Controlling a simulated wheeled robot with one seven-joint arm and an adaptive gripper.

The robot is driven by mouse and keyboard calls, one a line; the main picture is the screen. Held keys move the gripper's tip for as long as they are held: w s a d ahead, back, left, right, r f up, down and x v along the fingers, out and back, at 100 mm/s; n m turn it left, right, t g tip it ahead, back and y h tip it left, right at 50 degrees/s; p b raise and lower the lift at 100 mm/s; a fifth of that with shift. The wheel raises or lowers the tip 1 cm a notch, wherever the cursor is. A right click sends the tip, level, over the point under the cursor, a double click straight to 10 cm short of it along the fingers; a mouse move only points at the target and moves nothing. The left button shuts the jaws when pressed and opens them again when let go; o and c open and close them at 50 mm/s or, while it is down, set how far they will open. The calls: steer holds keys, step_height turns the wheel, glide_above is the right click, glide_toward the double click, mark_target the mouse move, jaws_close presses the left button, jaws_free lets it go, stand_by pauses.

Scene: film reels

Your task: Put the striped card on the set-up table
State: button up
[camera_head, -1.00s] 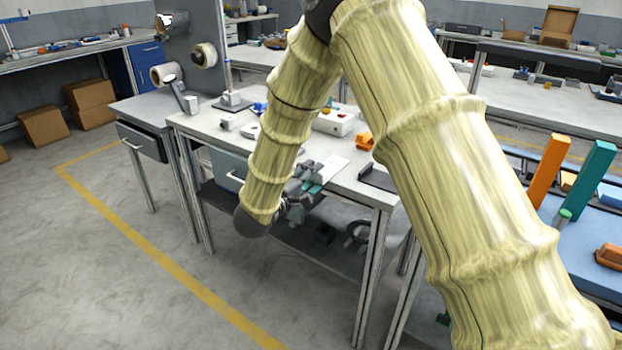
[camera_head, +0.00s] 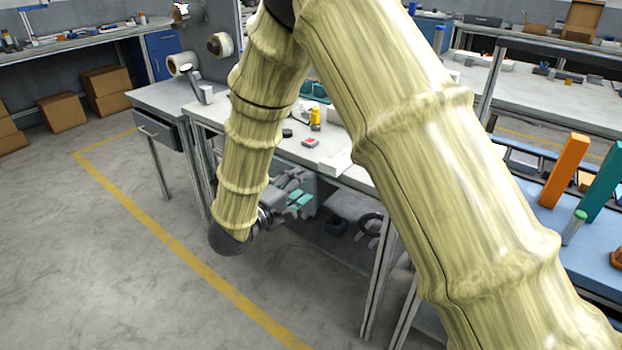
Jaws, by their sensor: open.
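My gripper (camera_head: 299,203), grey with teal finger pads, is open at the front edge of the white-topped table (camera_head: 268,133), below the level of its top. I see nothing between its fingers, but it is small and partly covered by my arm. I cannot make out a striped card in this view. A flat white piece (camera_head: 336,164) lies at the table's front edge, above and right of my gripper; no stripes show on it. I cannot tell for certain which table is the set-up table. My arm hides much of the middle of the view.
A yellow bottle (camera_head: 316,118) and a small red-and-grey item (camera_head: 310,142) are on the white top. A grey drawer table (camera_head: 150,96) adjoins on the left. A blue-topped table (camera_head: 555,240) with orange and teal upright blocks is at right.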

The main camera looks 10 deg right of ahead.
steer(key=shift+v, duration=0.8)
